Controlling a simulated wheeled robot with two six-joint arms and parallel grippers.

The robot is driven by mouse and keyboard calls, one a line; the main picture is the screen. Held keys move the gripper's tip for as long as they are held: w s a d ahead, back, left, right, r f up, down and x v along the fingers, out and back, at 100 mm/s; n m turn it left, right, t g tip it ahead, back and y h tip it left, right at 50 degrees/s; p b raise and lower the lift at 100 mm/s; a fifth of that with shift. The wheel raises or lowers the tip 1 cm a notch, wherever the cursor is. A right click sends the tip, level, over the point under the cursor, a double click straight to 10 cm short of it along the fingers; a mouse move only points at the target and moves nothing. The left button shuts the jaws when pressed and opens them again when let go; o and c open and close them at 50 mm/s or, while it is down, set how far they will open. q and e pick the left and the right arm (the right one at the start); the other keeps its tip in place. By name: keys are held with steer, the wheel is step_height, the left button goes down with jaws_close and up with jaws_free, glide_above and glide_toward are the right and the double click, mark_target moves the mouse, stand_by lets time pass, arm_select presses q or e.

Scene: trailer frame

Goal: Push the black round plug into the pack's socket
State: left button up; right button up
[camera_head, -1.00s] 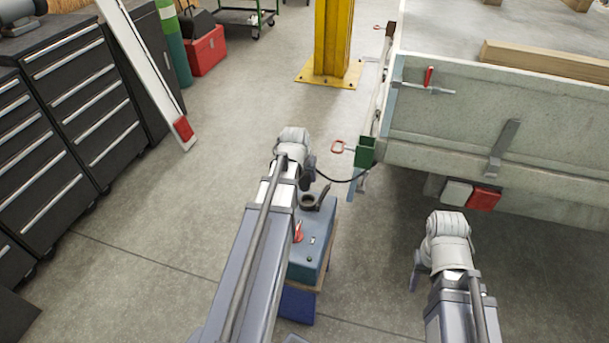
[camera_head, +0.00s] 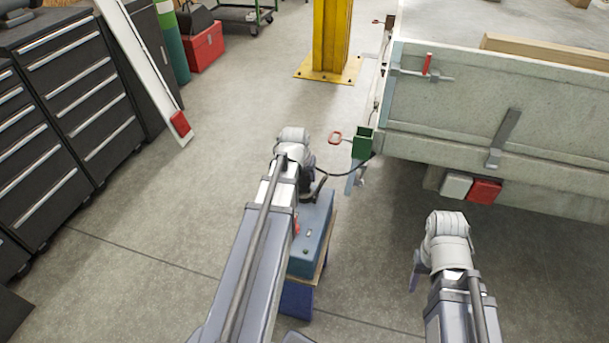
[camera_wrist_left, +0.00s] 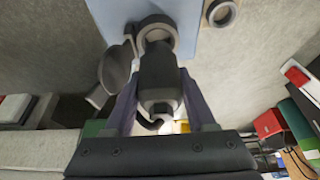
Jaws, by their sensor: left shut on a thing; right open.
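The black round plug (camera_wrist_left: 160,75) is held between the fingers of my left gripper (camera_wrist_left: 160,105) in the left wrist view. Its far end overlaps the grey ring of the socket (camera_wrist_left: 157,27) on the blue pack (camera_wrist_left: 195,40). I cannot tell how deep it sits. A dark flap (camera_wrist_left: 115,68) stands at the socket's left. In the head view my left gripper (camera_head: 309,182) is over the far end of the pack (camera_head: 311,250), and the arm hides the plug and socket. My right gripper (camera_head: 416,275) is open and empty, right of the pack.
A black cable (camera_head: 345,174) runs from my left gripper to the green bracket (camera_head: 362,143) on the trailer (camera_head: 455,110). A ring (camera_wrist_left: 222,13) lies beside the socket. A yellow post (camera_head: 331,40) and drawer cabinets (camera_head: 75,100) stand further off. The floor between is clear.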

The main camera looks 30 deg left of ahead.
arm_select(q)
steer(key=shift+f, duration=0.15)
steer(key=shift+f+b, duration=0.15)
steer(key=shift+b, duration=0.2)
steer(key=shift+f, duration=0.2)
stand_by(0.3)
steer(key=shift+f+b, duration=0.4)
steer(key=shift+b, duration=0.15)
steer(key=shift+f+b, duration=0.6)
steer(key=shift+f+b, duration=0.6)
stand_by(0.6)
